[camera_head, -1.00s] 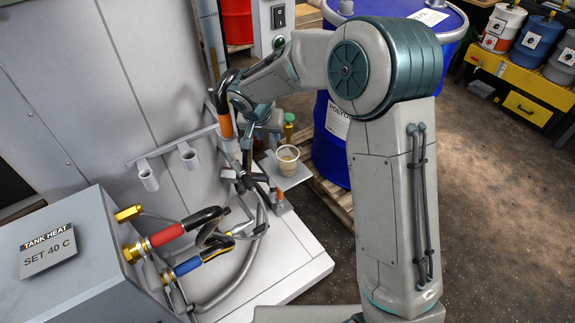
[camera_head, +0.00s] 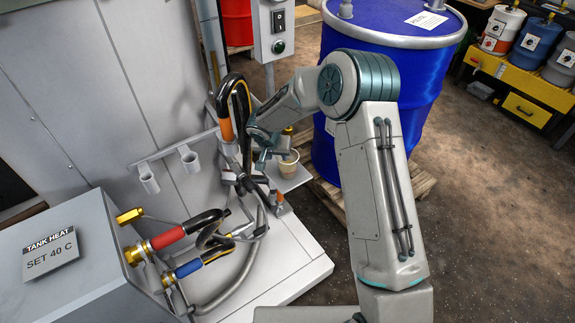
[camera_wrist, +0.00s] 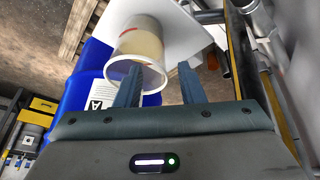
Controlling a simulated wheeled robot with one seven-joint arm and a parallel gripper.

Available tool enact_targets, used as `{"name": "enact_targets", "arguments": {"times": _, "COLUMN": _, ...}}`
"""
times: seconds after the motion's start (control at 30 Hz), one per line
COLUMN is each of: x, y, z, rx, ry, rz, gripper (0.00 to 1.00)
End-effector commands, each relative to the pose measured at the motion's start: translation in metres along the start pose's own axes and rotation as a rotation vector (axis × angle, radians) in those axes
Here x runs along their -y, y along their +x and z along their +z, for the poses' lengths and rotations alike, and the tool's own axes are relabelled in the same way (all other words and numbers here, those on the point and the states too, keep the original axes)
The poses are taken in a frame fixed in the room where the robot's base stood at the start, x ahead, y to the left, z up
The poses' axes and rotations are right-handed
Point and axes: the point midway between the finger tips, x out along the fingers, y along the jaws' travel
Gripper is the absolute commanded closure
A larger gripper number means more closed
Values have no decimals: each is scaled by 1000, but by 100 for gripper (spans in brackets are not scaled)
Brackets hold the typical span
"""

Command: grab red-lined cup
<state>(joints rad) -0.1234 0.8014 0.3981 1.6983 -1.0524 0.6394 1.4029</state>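The cup (camera_head: 287,165) is pale and beige and stands on a small grey shelf (camera_head: 292,181) beside the blue drum. In the wrist view the cup (camera_wrist: 143,45) has a white rim and a reddish mark on its side. My gripper (camera_wrist: 159,66) is open. Its left finger overlaps the cup's mouth in the picture; I cannot tell whether it is inside or in front of it. The right finger is just right of the cup. In the head view my gripper (camera_head: 266,152) is just left of the cup and partly covers it.
The big blue drum (camera_head: 395,70) stands on a wooden pallet (camera_head: 415,187) right behind the shelf. Black hoses with an orange sleeve (camera_head: 227,130) hang close left of my gripper. A grey control box (camera_head: 277,25) is above.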

Motion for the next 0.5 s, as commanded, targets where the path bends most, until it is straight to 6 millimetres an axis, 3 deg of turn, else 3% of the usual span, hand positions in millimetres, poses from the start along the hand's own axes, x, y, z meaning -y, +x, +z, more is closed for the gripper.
{"name": "enact_targets", "arguments": {"times": 0.33, "x": 0, "y": 7, "z": 0, "rx": -1, "ry": 0, "rz": -1, "gripper": 65}}
{"name": "enact_targets", "arguments": {"times": 0.47, "x": 0, "y": 7, "z": 0, "rx": 0, "ry": 0, "rz": 0, "gripper": 100}}
{"name": "enact_targets", "arguments": {"times": 0.5, "x": 0, "y": 7, "z": 0, "rx": 0, "ry": 0, "rz": 0, "gripper": 100}}
